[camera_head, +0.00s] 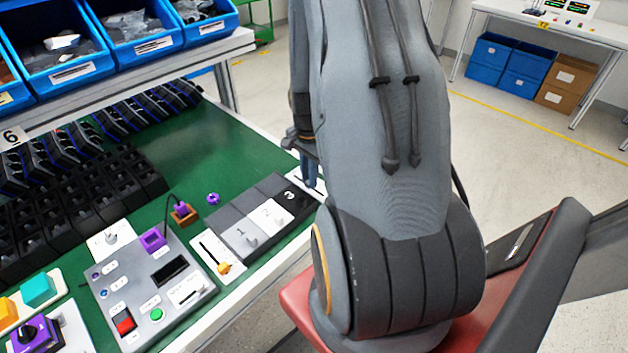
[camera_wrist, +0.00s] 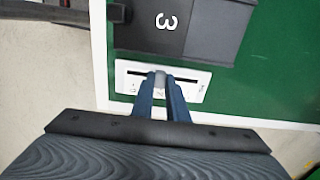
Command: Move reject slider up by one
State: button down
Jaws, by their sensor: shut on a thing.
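A white slider plate (camera_wrist: 190,88) with a dark straight slot lies on the green table beside the dark block marked 3, in the wrist view. Its small grey knob (camera_wrist: 160,77) sits near the middle of the slot. My gripper (camera_wrist: 160,86) is shut on this knob, with one blue finger on each side. The plate's small lettering is too blurred to read. In the head view my gripper (camera_head: 309,172) points down at the table's right edge, and my arm hides much of the plate (camera_head: 298,178).
A row of grey and black blocks (camera_head: 262,215) stands next to the slider plate. Another white slider plate with an orange knob (camera_head: 223,268) and a grey control panel (camera_head: 150,290) lie nearer. Blue bins (camera_head: 130,30) stand on a shelf above the table.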

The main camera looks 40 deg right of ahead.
jog(key=shift+w, duration=0.3)
jog(key=c, duration=1.7)
grip_release()
jog(key=shift+r+b, duration=0.85)
jog(key=shift+r, duration=3.1)
jog(key=s+a+r+n, duration=0.1)
jog(key=a+r+n, duration=0.1)
jog(key=a+n, duration=0.3)
jog(key=s+a+r+n+t, duration=0.1)
jog(key=s+a+r+n, duration=0.1)
jog(key=a+n, duration=0.4)
jog(key=s+a+r+n, duration=0.2)
jog(key=a+r+n, duration=0.2)
jog(key=a, duration=0.8)
jog(key=shift+a+n, duration=0.4)
jog(key=shift+n, duration=0.6)
